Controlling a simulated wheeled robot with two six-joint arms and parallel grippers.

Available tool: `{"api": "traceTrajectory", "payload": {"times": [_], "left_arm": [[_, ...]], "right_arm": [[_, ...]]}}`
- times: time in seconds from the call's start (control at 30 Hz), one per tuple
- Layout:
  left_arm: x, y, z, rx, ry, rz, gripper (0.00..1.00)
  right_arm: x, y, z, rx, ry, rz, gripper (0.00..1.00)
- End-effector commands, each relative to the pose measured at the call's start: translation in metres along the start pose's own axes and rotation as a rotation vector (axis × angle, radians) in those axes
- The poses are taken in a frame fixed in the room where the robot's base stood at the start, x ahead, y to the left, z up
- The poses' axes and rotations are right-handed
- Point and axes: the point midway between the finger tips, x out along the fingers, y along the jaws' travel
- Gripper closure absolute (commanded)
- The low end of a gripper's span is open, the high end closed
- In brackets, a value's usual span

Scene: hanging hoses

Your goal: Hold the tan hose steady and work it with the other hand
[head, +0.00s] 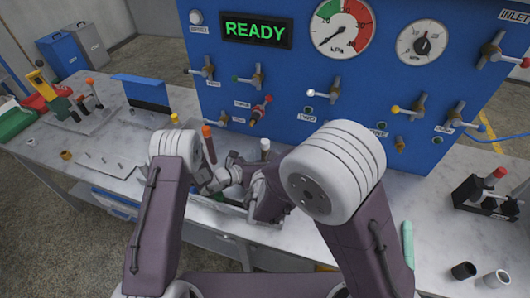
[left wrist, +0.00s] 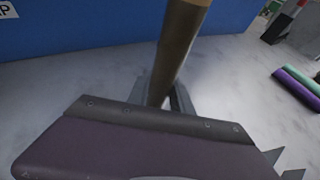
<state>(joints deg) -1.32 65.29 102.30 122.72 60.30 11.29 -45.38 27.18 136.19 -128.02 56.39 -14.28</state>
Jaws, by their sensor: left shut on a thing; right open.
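The tan hose (left wrist: 178,50) rises between the jaws of my left gripper (left wrist: 166,98) in the left wrist view. It leans slightly right toward its top and has a lighter tan section at the upper edge. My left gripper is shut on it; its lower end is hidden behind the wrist. In the head view my right gripper (head: 234,163) is open, close beside my left gripper at the bench in front of the blue panel. Arm links cover much of this spot. I cannot tell whether the right jaws touch the hose.
The blue panel (head: 300,70) with valves and gauges stands behind the bench (head: 130,160). An orange-capped upright piece (head: 207,131) and a white-capped one (head: 264,145) stand near the grippers. A black holder (head: 485,195) and small cups (head: 463,271) are at right.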

Motion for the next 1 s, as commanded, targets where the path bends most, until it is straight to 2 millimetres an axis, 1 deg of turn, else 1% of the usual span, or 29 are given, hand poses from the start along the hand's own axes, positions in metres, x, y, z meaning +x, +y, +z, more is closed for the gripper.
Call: {"api": "traceTrajectory", "payload": {"times": [0.17,0.3,0.4,0.5,0.6,0.7,0.93,0.97,1.0], "left_arm": [[0.000,0.000,0.000,0.000,-0.001,0.000,1.00],[0.000,0.000,0.000,0.000,-0.001,0.000,1.00],[0.000,0.000,0.000,0.000,-0.001,0.000,1.00],[0.000,0.000,0.000,0.000,0.000,0.000,1.00],[0.000,0.000,0.000,0.000,0.000,0.000,1.00],[0.000,0.000,0.000,0.000,0.000,0.000,1.00],[0.000,0.000,0.000,0.000,0.000,0.000,1.00],[0.000,0.000,0.000,0.000,0.000,0.000,1.00],[0.000,0.000,0.000,0.000,0.000,0.000,1.00]], "right_arm": [[0.033,-0.002,0.000,0.004,0.001,-0.006,0.49],[0.067,-0.002,0.000,0.004,0.001,-0.006,0.49],[0.087,-0.002,0.000,0.004,0.000,-0.005,0.49],[0.103,-0.002,0.000,0.004,-0.001,-0.005,0.49],[0.112,-0.001,0.000,0.004,0.000,-0.003,0.49],[0.116,-0.001,0.001,0.004,-0.001,-0.003,0.49],[0.117,-0.001,0.001,0.004,-0.001,-0.003,0.49],[0.117,-0.001,0.001,0.004,-0.001,-0.003,0.57],[0.117,-0.001,0.001,0.004,-0.001,-0.003,0.68]]}}
